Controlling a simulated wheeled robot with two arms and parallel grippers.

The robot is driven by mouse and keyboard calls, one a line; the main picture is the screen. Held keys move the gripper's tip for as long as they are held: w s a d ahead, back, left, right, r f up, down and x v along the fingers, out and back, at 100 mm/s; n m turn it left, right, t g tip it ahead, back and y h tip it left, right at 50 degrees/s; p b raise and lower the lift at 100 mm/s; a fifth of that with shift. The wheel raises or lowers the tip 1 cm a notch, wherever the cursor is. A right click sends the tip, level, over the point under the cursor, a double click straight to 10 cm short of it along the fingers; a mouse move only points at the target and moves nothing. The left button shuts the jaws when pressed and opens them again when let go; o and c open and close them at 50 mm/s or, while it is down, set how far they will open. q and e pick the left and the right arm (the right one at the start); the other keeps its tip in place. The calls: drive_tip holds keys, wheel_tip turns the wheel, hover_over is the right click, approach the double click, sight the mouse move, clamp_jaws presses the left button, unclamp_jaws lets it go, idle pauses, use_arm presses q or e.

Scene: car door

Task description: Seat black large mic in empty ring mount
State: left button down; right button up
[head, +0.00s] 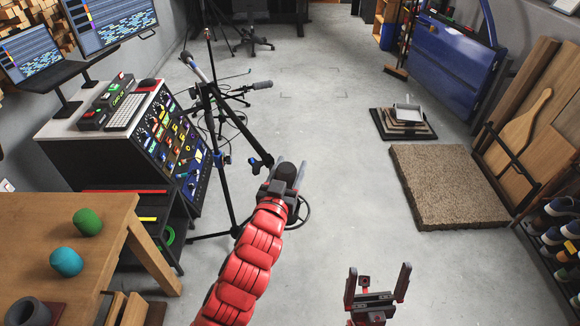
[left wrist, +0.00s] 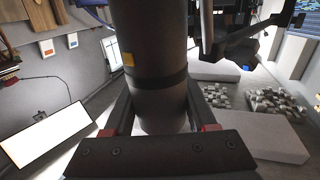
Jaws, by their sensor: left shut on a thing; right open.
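My left gripper (head: 284,186) is shut on the black large mic, a thick dark cylinder with a yellow mark (left wrist: 150,55) that fills the middle of the left wrist view. Its lower end sits between the two fingers. In the head view the mic (head: 287,172) is small and partly merged with the gripper. A black stand arm with a blue-marked clamp (head: 258,163) ends just left of it. A thin dark ring (head: 303,212) shows beside my left wrist; I cannot tell what it belongs to. My right gripper (head: 376,292) is open and empty at the bottom.
Tripod stands hold a silver-tipped mic (head: 194,66) and a dark mic (head: 262,85). A control console (head: 160,135) and a wooden table (head: 115,215) stand left. A brown textured block (head: 450,187) lies right, with a blue car door (head: 452,60) behind. The middle floor is clear.

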use_arm(q)
drive_tip(key=shift+f+b, duration=0.6)
drive_tip(key=shift+f, duration=0.15)
drive_tip(key=shift+c, duration=0.6)
unclamp_jaws()
drive_tip(key=shift+s, duration=0.1)
drive_tip(key=shift+s+a, duration=0.15)
drive_tip(key=shift+s, duration=0.2)
drive_tip(key=p+v, duration=1)
drive_tip(key=v, duration=0.6)
drive_tip(key=shift+s+p, duration=0.25)
drive_tip(key=shift+p, duration=0.15)
